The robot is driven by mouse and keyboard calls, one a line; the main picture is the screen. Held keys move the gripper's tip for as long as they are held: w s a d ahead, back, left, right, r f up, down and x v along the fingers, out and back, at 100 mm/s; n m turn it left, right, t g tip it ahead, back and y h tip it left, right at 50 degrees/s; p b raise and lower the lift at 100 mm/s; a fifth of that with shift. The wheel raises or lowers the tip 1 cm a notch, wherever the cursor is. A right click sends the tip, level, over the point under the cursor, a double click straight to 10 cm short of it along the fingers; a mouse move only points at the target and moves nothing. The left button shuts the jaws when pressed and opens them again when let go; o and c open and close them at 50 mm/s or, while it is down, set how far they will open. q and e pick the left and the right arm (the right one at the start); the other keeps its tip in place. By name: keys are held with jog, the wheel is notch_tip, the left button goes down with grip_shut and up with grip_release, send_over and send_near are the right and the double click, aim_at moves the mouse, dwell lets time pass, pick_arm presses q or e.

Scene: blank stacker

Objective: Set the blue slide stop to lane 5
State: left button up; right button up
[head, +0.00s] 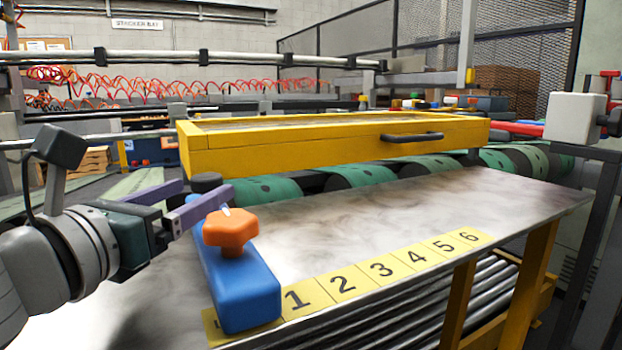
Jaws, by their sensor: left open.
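The blue slide stop (243,288) is a long block at the left end of the metal table (390,215), just left of the lane 1 label, with an orange lobed knob (230,229) on top. Yellow labels along the front edge run from 1 to 6; the lane 5 label (443,246) is well to the right. My left gripper (207,187) is open, its two purple fingers at the stop's far end, behind the orange knob. I cannot tell whether the fingers touch anything. My right gripper is not in view.
A yellow guard beam (330,146) with a black handle (411,137) spans the back of the table. Green-banded rollers (435,162) lie behind it. The tabletop right of the stop is clear. Metal rollers (440,305) sit below the front edge.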

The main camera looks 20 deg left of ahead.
pick_arm(q)
jog(key=shift+w+a, duration=0.1)
jog(key=shift+w, duration=1.6)
jog(key=shift+c, duration=0.4)
grip_shut()
